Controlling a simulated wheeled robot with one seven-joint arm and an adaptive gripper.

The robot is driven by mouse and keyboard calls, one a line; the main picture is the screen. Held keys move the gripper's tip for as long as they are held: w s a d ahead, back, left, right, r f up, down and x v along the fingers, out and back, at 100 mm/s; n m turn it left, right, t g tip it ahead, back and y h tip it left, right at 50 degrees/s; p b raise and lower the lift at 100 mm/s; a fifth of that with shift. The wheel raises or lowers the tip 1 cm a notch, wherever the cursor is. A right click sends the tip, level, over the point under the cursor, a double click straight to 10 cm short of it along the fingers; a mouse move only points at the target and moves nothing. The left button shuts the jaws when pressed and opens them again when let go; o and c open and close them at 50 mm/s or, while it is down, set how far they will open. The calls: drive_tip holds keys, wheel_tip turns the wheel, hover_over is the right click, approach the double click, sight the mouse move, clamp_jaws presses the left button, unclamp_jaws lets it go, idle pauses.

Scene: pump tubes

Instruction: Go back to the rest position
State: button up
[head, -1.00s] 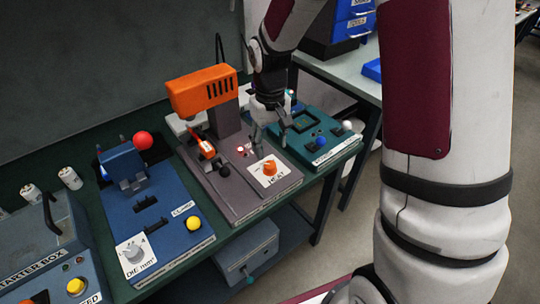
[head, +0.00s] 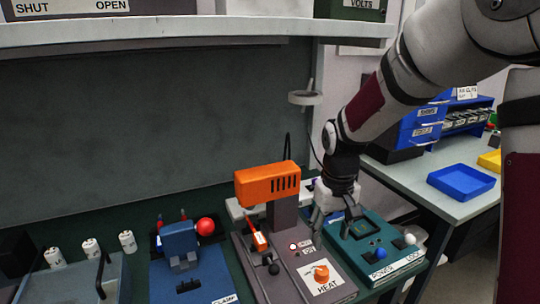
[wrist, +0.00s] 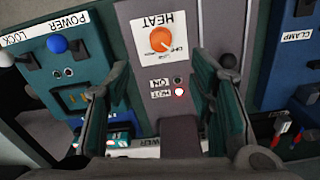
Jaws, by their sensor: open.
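My gripper (head: 335,221) is over the bench, near the border between the grey heat station (head: 283,280) and the teal station (head: 393,270). Its two fingers are spread, with nothing held between them in the wrist view (wrist: 158,75). In that view the heat panel lies beneath and beyond the gap, with the orange HEAT knob (wrist: 163,39) above it in the picture. My arm comes down from the upper right in the head view.
An orange heater head (head: 267,184) stands left of my gripper. A blue clamp station (head: 190,265) with a red ball knob (head: 206,227) is further left. A shelf (head: 160,33) spans the back. A blue tray (head: 461,182) sits on the right-hand table.

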drive_tip(key=s+r+t, duration=0.2)
drive_tip(key=s+r, duration=0.8)
drive_tip(key=r, duration=0.1)
drive_tip(key=s+r+m+t+p, duration=0.1)
drive_tip(key=s+r, duration=0.3)
drive_tip(key=s, duration=1)
drive_tip(key=shift+s+d+t, duration=0.3)
drive_tip(key=shift+s+t, duration=0.05)
drive_tip(key=shift+t, duration=0.15)
drive_tip(key=shift+c, duration=0.5)
